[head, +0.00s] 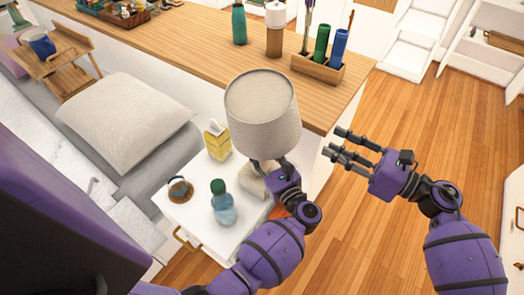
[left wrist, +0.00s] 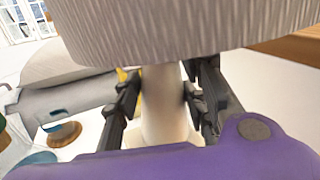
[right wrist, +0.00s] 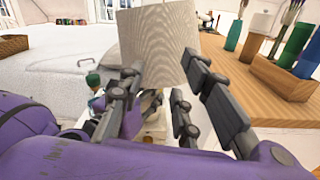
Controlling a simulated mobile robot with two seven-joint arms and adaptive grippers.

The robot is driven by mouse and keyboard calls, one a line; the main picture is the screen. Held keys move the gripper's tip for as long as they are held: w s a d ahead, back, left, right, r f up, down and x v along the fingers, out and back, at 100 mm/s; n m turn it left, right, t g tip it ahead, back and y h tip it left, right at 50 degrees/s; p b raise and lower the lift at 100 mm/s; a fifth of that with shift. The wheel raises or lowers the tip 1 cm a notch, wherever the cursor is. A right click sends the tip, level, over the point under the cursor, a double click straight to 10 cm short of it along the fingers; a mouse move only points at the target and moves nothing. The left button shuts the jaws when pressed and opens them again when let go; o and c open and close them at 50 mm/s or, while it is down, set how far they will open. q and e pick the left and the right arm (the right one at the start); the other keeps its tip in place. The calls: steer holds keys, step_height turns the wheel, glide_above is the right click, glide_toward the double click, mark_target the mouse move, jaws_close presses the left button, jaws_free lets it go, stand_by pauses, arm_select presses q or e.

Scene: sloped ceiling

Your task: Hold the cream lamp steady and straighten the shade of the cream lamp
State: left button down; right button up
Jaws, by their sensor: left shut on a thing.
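The cream lamp stands on the white nightstand (head: 187,207). Its grey-beige fabric shade (head: 262,105) looks tilted in the head view and also shows in the right wrist view (right wrist: 158,45). In the left wrist view the shade's lower rim (left wrist: 180,40) hangs above the cream lamp stem (left wrist: 165,105). My left gripper (left wrist: 160,90) is shut on the stem, just under the shade. My right gripper (head: 340,148) is open and empty, to the right of the shade and apart from it.
A green-capped bottle (head: 223,203), a yellow carton (head: 217,141) and a small round item (head: 179,189) share the nightstand. A wooden counter (head: 190,40) behind holds a wooden caddy (head: 318,67) and bottles. A bed with a pillow (head: 125,120) lies left. Floor at right is free.

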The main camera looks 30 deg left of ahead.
steer(key=c, duration=0.6)
steer(key=shift+n+g, duration=0.7)
steer(key=shift+n, duration=0.2)
steer(key=w+a+r, duration=0.1)
steer(key=r, duration=0.2)
steer(key=w+a+r, duration=0.1)
steer(key=r, duration=0.2)
steer(key=w+a+r, duration=0.1)
steer(key=r, duration=0.2)
steer(key=shift+a, duration=0.35)
jaws_close()
step_height(320, 180, up, 9)
steer(key=m+t+h, duration=0.2)
steer(key=m+h, duration=0.1)
steer(key=m, duration=3.1)
glide_above(284, 76)
steer(key=s, duration=0.1)
steer(key=shift+s+d, duration=0.1)
steer(key=shift+d, duration=0.25)
steer(key=f, duration=0.2)
steer(key=w+f, duration=0.1)
steer(key=shift+a, duration=0.35)
steer(key=shift+f, duration=0.6)
